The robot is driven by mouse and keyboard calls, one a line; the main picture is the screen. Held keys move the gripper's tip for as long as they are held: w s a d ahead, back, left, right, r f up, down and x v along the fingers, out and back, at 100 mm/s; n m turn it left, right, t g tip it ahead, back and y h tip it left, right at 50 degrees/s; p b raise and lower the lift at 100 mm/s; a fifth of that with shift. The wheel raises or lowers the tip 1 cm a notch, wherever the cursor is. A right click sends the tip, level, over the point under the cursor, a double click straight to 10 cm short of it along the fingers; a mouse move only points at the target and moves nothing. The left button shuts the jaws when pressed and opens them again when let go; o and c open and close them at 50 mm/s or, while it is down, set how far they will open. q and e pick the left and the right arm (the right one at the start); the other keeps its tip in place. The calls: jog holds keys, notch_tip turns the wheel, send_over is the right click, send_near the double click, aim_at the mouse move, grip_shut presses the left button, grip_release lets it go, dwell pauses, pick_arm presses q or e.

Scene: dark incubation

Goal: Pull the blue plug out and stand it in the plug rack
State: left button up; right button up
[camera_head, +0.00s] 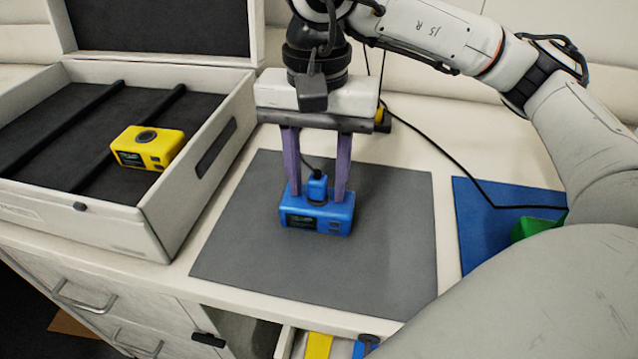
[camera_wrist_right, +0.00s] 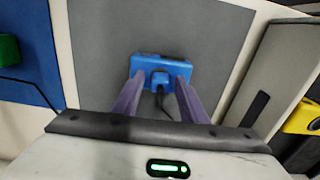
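The blue plug (camera_head: 317,187) stands upright in the top of a blue box-shaped device (camera_head: 340,214) on the grey mat. A thin dark cable runs from the plug. The plug also shows in the right wrist view (camera_wrist_right: 160,77), on the blue device (camera_wrist_right: 148,62). My right gripper (camera_head: 318,198) points down with its purple fingers on either side of the plug, with gaps, so it is open. My left gripper is not in view. At the bottom edge, a partly cut-off white tray (camera_head: 284,345) holds yellow and blue strips; I cannot tell whether it is the plug rack.
An open grey case (camera_head: 205,160) at left holds a yellow device (camera_head: 148,147). The grey mat (camera_head: 390,260) is otherwise bare. A blue mat (camera_head: 480,225) at right carries a green object (camera_head: 535,226), partly hidden by my arm. A black cable (camera_head: 440,150) crosses the white counter.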

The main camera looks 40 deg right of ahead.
aim_at(318, 171)
dwell(0.4)
jog(key=shift+b, duration=0.45)
dwell(0.3)
grip_shut()
jog(key=shift+r, duration=0.1)
jog(key=shift+r+p, duration=2.1)
jog(key=shift+r, duration=0.8)
